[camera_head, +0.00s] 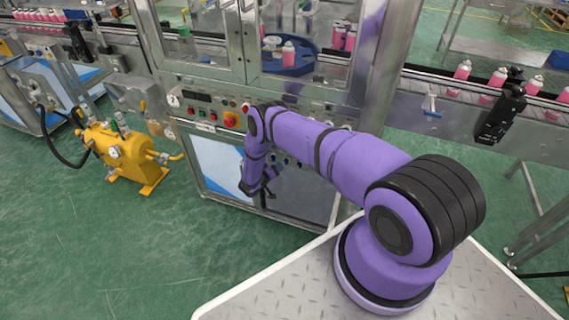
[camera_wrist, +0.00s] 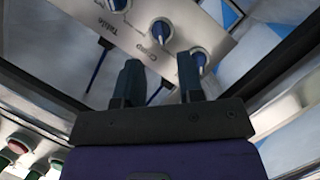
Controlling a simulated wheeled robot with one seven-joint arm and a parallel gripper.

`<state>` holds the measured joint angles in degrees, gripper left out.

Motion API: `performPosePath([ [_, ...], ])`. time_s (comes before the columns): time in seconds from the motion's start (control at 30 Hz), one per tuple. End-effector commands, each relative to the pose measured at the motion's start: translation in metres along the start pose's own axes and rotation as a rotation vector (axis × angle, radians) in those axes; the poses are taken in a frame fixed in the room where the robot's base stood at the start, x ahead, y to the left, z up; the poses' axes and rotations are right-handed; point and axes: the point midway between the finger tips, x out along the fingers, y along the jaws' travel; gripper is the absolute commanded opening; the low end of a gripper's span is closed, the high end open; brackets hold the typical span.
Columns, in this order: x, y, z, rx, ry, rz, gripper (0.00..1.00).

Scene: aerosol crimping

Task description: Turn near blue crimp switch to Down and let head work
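The machine's silver switch panel (camera_wrist: 225,45) fills the top of the wrist view. A round crimp knob (camera_wrist: 160,30) with a blue pointer sits beside a label that seems to read "Crimp". Another blue-pointer knob (camera_wrist: 197,55) lies right of it, partly behind a fingertip. A knob by the "Table" label (camera_wrist: 118,5) is cut off by the top edge. My gripper (camera_wrist: 157,62) is open and empty, its two dark fingers apart, with the crimp knob beyond the gap. Contact cannot be told. In the head view, my gripper (camera_head: 262,184) hangs before the machine front, partly hidden.
Blue levers or their reflections (camera_wrist: 98,70) show below the panel. Red and green buttons (camera_head: 207,114) and an emergency stop (camera_head: 230,119) line the machine front. A yellow pump unit (camera_head: 115,158) stands at left. Pink cans (camera_head: 463,70) ride the right conveyor. Green floor is open at left.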

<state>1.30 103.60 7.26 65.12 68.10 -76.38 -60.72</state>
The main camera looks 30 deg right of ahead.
Motion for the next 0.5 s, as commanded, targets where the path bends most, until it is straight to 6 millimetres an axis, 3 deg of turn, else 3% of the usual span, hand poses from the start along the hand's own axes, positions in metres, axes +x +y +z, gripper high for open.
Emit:
performPosePath([
  [0.2, 0.039, 0.001, 0.001, 0.002, -0.001, 0.002, 0.35],
  [0.5, 0.064, 0.000, 0.000, 0.000, 0.000, 0.000, 0.35],
])
